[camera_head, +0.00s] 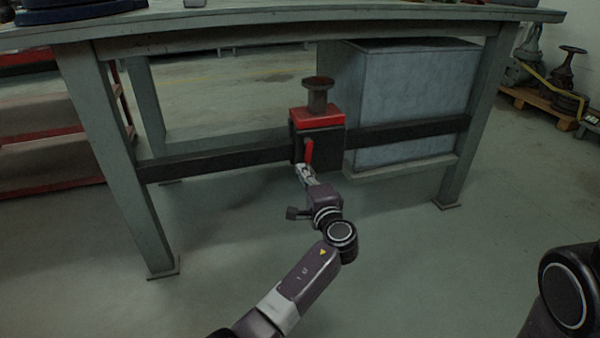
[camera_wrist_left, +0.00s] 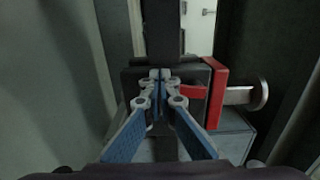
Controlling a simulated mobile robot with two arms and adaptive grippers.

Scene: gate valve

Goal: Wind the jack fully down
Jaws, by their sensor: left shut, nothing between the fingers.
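The jack (camera_head: 317,140) is a dark box with a red top plate, mounted on the dark crossbar under the workbench. A post with a round, rusty pad (camera_head: 318,83) stands up out of the plate, clear of the bench top. A red handle (camera_head: 309,152) is on the jack's front face; part of it also shows in the left wrist view (camera_wrist_left: 194,91). My left gripper (camera_head: 302,168) is at the handle's lower end. In the left wrist view its fingertips (camera_wrist_left: 160,74) are together and empty beside the handle. I cannot tell whether they touch it. My right gripper is out of view.
The workbench (camera_head: 300,27) spans above, with legs on both sides. The dark crossbar (camera_head: 220,160) runs left and right of the jack. A grey cabinet (camera_head: 410,100) stands behind on the right. The floor in front is clear.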

